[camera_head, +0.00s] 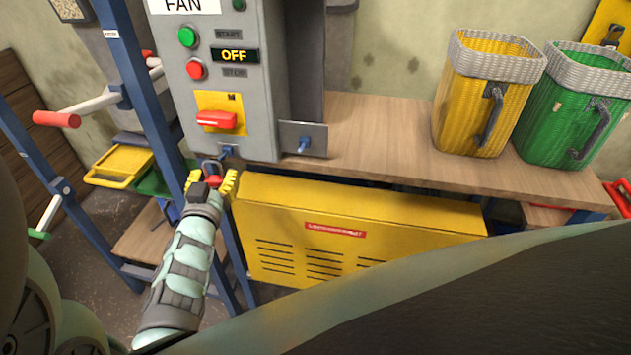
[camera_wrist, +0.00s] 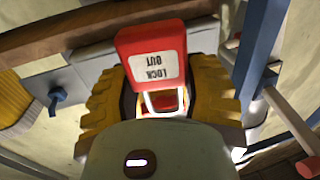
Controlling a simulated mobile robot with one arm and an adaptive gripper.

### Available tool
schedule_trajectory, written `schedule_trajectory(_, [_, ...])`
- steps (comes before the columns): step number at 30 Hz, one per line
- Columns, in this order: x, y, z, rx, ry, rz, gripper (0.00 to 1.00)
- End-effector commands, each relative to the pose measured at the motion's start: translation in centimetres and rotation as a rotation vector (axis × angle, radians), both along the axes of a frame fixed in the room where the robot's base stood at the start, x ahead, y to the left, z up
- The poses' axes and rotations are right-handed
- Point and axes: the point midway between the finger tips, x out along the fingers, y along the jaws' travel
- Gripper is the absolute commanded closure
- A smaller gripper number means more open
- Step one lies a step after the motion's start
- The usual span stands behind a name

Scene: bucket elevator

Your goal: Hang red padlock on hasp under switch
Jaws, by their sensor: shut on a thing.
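The control box (camera_head: 215,80) labelled FAN has a red rotary switch (camera_head: 217,120) on a yellow plate, with its display reading OFF. A small blue hasp (camera_head: 227,150) sits under the switch at the box's lower edge. My gripper (camera_head: 212,183) is shut on the red padlock (camera_head: 214,181), just below and left of the hasp. The padlock's grey shackle points up towards the box. In the wrist view the padlock (camera_wrist: 153,62) shows its LOCK OUT label between my yellow finger pads (camera_wrist: 160,95). Whether the shackle touches the hasp cannot be told.
A grey plate with a blue peg (camera_head: 304,144) is right of the box. A wooden bench (camera_head: 385,140) holds yellow (camera_head: 470,105) and green (camera_head: 560,120) baskets. A yellow vented cabinet (camera_head: 350,238) stands below. Blue frame posts (camera_head: 125,75) and a red-ended handle (camera_head: 60,119) are at left.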

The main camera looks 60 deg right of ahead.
Motion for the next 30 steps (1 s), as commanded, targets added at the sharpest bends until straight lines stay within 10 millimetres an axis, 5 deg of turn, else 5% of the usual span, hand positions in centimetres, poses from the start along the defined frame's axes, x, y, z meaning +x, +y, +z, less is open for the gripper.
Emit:
schedule_trajectory(6, [0.4,-1.6,0.0,-0.004,-0.003,-0.007,0.9])
schedule_trajectory(30, [0.7,-1.3,0.1,-0.002,-0.003,-0.001,0.9])
